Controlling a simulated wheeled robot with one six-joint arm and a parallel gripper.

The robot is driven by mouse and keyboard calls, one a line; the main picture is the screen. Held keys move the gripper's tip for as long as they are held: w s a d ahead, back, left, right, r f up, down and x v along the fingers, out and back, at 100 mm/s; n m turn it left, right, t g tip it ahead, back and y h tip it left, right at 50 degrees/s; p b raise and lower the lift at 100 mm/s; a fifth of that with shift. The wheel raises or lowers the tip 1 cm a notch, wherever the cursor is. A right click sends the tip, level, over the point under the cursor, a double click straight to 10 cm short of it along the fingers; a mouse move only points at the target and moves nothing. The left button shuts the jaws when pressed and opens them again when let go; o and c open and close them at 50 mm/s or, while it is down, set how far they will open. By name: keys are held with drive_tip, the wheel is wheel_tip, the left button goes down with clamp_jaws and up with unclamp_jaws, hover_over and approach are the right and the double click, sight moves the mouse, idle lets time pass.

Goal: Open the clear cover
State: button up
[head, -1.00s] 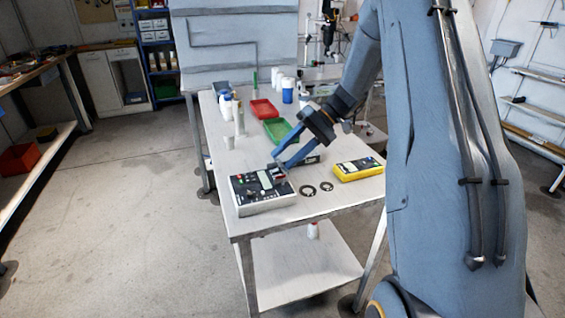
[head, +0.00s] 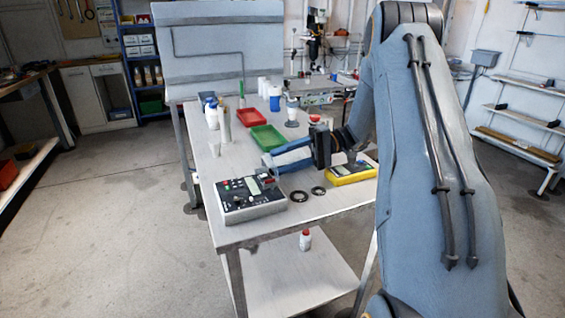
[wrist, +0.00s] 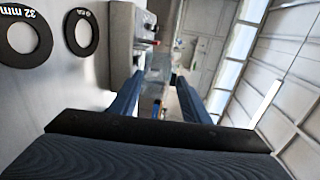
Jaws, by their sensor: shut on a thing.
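The control box (head: 250,198), grey with a dark panel, buttons and a small display, sits at the table's near left. My gripper (head: 268,162) is level above the table, just behind and above the box's back edge. In the wrist view, my gripper's blue fingers (wrist: 158,86) stand apart on either side of a pale, see-through piece (wrist: 158,68), which looks like the clear cover. They are shut on it. Its edges are faint, and I cannot tell whether it still joins the box. Part of the box (wrist: 128,45) shows left of the fingers.
Two dark rings (head: 299,196) lie right of the box, and a yellow meter (head: 350,174) lies beyond them under my arm. Red (head: 225,117) and green (head: 268,137) trays and several bottles stand behind. Free tabletop lies left of the green tray.

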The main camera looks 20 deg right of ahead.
idle(0.3)
drive_tip(key=o, duration=1.1)
drive_tip(key=shift+c, duration=0.2)
drive_tip(key=d+r+b, duration=0.1)
drive_tip(key=d+b, duration=0.1)
drive_tip(key=d, duration=0.5)
drive_tip(key=shift+d, duration=0.35)
